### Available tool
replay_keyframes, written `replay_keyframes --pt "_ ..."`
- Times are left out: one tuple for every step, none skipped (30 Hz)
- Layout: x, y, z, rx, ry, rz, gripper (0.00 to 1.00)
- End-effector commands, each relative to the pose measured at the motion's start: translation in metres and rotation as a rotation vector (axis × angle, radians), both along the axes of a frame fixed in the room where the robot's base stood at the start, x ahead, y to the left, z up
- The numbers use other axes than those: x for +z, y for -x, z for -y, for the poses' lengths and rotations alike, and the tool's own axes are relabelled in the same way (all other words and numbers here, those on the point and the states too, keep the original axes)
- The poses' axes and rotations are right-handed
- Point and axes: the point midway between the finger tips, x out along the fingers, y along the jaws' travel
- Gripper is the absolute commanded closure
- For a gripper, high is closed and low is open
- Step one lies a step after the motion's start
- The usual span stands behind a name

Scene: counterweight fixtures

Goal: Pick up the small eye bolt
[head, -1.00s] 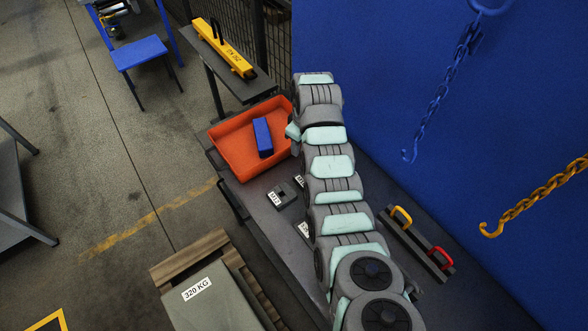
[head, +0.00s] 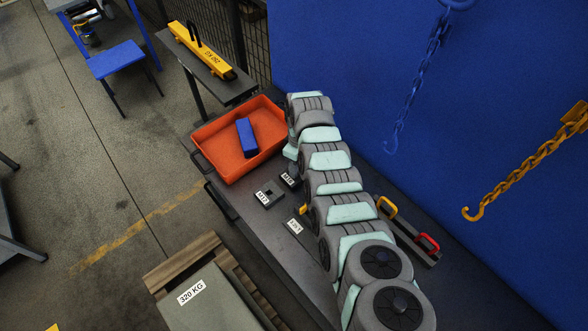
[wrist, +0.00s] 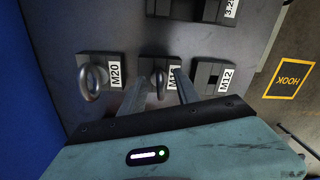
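A small grey eye bolt (wrist: 159,82) stands in the middle dark block, whose label is partly hidden and seems to read M16, in the wrist view. My gripper (wrist: 160,82) is open, with one finger on each side of this bolt. I see gaps beside the bolt and cannot tell if either finger touches it. A larger eye bolt (wrist: 92,82) stands in the M20 block (wrist: 115,62) to the left. The M12 block (wrist: 210,70) to the right shows a dark, empty square opening. In the head view my arm hides the fingertips and the bolts.
An orange bin (head: 214,167) holding a blue block (head: 246,138) sits at the bench's far end. The M12 block also shows in the head view (head: 268,194). A bar with yellow and red handles (head: 415,244) lies right of my arm. Hooked chains (head: 530,165) hang at right.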

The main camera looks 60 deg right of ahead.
Motion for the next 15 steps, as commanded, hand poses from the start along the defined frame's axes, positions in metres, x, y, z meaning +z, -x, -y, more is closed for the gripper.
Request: replay_keyframes --pt "-0.005 0.0 -0.001 0.001 -0.005 -0.004 0.62" --pt "-0.007 0.001 -0.001 0.001 -0.004 -0.005 0.62" --pt "-0.01 0.0 0.0 0.0 0.0 -0.003 0.62" --pt "-0.012 0.0 0.001 0.0 0.002 -0.002 0.62" --pt "-0.014 0.0 0.0 0.0 0.001 -0.002 0.62" --pt "-0.017 0.001 -0.001 0.0 0.0 -0.003 0.62" --pt "-0.018 0.001 -0.001 -0.001 -0.001 -0.004 0.62" --pt "-0.019 0.001 -0.001 -0.001 0.0 -0.003 0.62" --pt "-0.019 0.0 0.0 -0.001 0.001 -0.002 0.62" --pt "-0.019 0.0 0.0 -0.001 0.001 -0.001 0.62" --pt "-0.019 0.0 0.0 -0.001 0.001 -0.001 0.62" --pt "-0.019 0.0 0.0 -0.001 0.002 -0.001 0.62" --pt "-0.019 0.0 0.0 -0.001 0.002 -0.001 0.62" --pt "-0.019 0.0 0.0 -0.001 0.002 -0.001 0.62" --pt "-0.019 0.0 0.0 -0.001 0.001 -0.001 0.63"
